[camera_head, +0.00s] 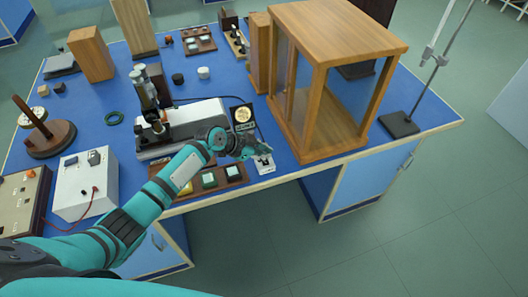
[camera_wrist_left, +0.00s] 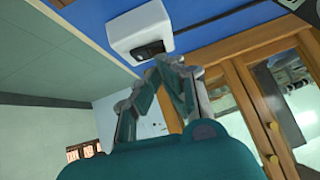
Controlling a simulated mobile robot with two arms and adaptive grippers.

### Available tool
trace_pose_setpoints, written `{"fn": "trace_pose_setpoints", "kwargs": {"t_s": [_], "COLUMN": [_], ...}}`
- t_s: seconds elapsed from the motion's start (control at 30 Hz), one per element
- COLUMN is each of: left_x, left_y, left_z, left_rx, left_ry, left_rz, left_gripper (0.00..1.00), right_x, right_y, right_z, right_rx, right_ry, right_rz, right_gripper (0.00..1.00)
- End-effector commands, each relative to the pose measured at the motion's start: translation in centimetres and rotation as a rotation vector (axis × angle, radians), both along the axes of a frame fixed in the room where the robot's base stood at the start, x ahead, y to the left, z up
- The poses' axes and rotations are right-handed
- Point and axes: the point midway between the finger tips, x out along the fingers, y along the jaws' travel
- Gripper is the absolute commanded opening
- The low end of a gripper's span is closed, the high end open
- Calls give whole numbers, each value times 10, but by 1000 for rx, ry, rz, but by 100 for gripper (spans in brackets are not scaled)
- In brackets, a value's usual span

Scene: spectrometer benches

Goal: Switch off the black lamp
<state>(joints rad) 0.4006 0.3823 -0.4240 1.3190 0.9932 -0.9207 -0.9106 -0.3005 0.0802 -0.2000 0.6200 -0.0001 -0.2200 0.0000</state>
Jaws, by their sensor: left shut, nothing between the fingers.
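A small white switch box (camera_head: 265,165) with a black rocker lies near the front edge of the blue bench. It shows large in the left wrist view (camera_wrist_left: 138,28), its dark rocker (camera_wrist_left: 150,50) facing the fingers. My left gripper (camera_head: 264,150) is shut and empty, its fingertips (camera_wrist_left: 168,62) right at the rocker. I cannot tell if they touch it. A black square unit with a glowing pale-yellow disc (camera_head: 243,117) stands just behind the gripper; it looks like the black lamp, lit. My right gripper is not in view.
A wooden glass-sided case (camera_head: 330,75) stands close to the right of my left gripper. A microscope-like instrument (camera_head: 150,105) on a grey base is to the left. A wooden tray (camera_head: 232,171) with coloured blocks lies under my forearm. The bench's front edge is close.

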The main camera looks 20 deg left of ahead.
Motion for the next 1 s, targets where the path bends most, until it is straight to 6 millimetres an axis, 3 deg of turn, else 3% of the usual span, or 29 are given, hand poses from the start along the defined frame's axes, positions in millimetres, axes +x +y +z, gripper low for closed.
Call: {"fn": "trace_pose_setpoints", "kwargs": {"t_s": [0.23, 0.4, 0.47, 1.0], "left_x": [0, 4, 3, -10], "left_y": [0, 3, 2, -7], "left_z": [-1, -14, -6, -7], "left_rx": [0, -3, -3, -4], "left_ry": [0, 4, 5, 13], "left_rz": [0, 1, 0, -2], "left_gripper": [0, 0, 0, 0], "right_x": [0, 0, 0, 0], "right_y": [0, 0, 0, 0], "right_z": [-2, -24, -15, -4], "right_rx": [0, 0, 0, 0], "right_ry": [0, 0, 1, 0], "right_rz": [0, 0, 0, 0], "right_gripper": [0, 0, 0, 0]}}
